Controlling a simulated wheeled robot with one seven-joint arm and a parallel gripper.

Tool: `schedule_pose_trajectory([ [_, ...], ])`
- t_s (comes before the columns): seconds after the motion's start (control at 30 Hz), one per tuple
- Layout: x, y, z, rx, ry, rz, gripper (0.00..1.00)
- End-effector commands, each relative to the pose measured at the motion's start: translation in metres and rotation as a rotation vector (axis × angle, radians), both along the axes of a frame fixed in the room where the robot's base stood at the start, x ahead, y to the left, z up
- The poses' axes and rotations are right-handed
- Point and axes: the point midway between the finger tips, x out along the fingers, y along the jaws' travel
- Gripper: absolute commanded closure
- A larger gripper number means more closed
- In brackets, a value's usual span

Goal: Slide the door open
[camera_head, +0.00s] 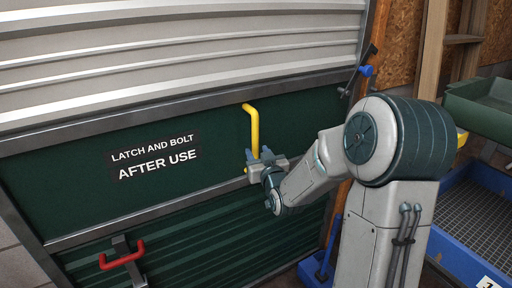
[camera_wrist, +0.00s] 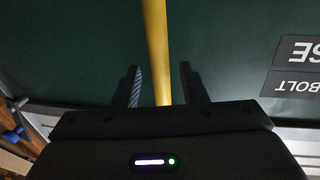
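The door (camera_head: 60,190) is a large dark green panel with grey rails and a pale corrugated upper part, seen in the head view. A yellow bar handle (camera_head: 254,130) stands upright on its right half. My gripper (camera_head: 262,160) is at the handle's lower end. In the wrist view the yellow handle (camera_wrist: 157,50) runs down between the two fingers of my gripper (camera_wrist: 160,88). The fingers are apart, with a visible gap on either side of the handle. The handle's lower end is hidden by the gripper body in the wrist view.
A red handle (camera_head: 122,256) sits on a latch low on the door. A blue-knobbed lever (camera_head: 366,70) is at the door's right edge. A green tray (camera_head: 485,105) and a blue bin with a grate (camera_head: 480,215) stand on the right. A sign (camera_head: 153,155) is on the door.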

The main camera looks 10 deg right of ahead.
Motion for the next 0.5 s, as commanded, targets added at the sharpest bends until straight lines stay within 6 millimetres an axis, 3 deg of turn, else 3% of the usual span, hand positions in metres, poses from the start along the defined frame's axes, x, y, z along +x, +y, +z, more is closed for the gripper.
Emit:
schedule_pose_trajectory([
  [0.2,0.025,0.003,0.0,0.002,0.0,0.0,0.61],
  [0.5,0.032,0.004,0.0,0.0,-0.001,0.0,0.61],
])
